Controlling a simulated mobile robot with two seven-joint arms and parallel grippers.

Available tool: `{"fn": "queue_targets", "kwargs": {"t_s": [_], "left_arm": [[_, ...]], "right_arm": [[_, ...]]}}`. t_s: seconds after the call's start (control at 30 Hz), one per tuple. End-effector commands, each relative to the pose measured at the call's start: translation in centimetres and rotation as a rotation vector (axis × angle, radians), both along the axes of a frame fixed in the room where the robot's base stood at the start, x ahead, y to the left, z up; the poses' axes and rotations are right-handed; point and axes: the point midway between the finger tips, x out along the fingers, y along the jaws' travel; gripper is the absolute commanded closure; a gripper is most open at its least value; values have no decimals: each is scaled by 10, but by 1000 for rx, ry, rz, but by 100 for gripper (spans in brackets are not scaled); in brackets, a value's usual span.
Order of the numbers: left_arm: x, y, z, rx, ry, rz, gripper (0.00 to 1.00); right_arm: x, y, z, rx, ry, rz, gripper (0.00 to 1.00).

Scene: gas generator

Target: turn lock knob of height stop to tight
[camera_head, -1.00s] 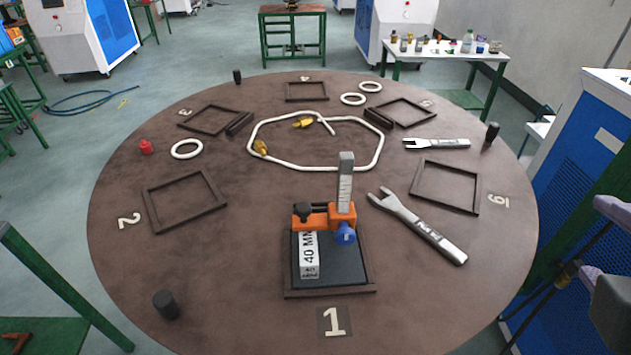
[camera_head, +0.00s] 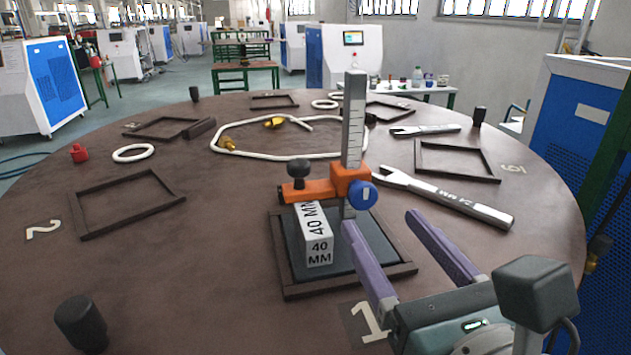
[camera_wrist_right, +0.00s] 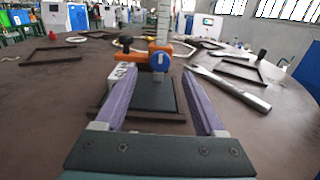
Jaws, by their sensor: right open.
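The height stop has an upright grey scale post (camera_head: 354,125) and an orange arm (camera_head: 325,188). A blue round knob (camera_head: 362,195) sits on the orange block at the post, and a black knob (camera_head: 299,172) stands on the arm's left end. In the right wrist view the blue knob (camera_wrist_right: 160,61) is ahead, between the finger lines. A white 40 MM block (camera_head: 318,250) stands under the arm. My right gripper (camera_head: 379,228) is open and empty, in front of and right of the blue knob, apart from it. My left gripper is not in view.
The stop stands in a dark frame (camera_head: 345,283) at station 1 on the round brown table (camera_head: 200,270). Two wrenches lie to the right, the nearer one (camera_head: 450,198) close to the stop. A white hose (camera_head: 270,153) lies behind. A black cylinder (camera_head: 82,322) stands front left.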

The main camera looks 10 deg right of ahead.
Motion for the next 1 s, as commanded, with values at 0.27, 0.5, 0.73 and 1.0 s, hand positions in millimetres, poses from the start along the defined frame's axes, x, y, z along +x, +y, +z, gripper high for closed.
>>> {"fn": "queue_targets", "kwargs": {"t_s": [0.27, 0.5, 0.73, 1.0], "left_arm": [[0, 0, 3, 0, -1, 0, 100], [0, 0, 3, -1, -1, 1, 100], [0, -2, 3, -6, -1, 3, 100], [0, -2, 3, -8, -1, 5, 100]], "right_arm": [[47, 1, 1, 3, -2, -2, 28], [57, 2, 0, 5, 0, -2, 28], [57, 2, 0, 5, 0, -2, 34], [57, 2, 0, 5, 0, -2, 64]]}}
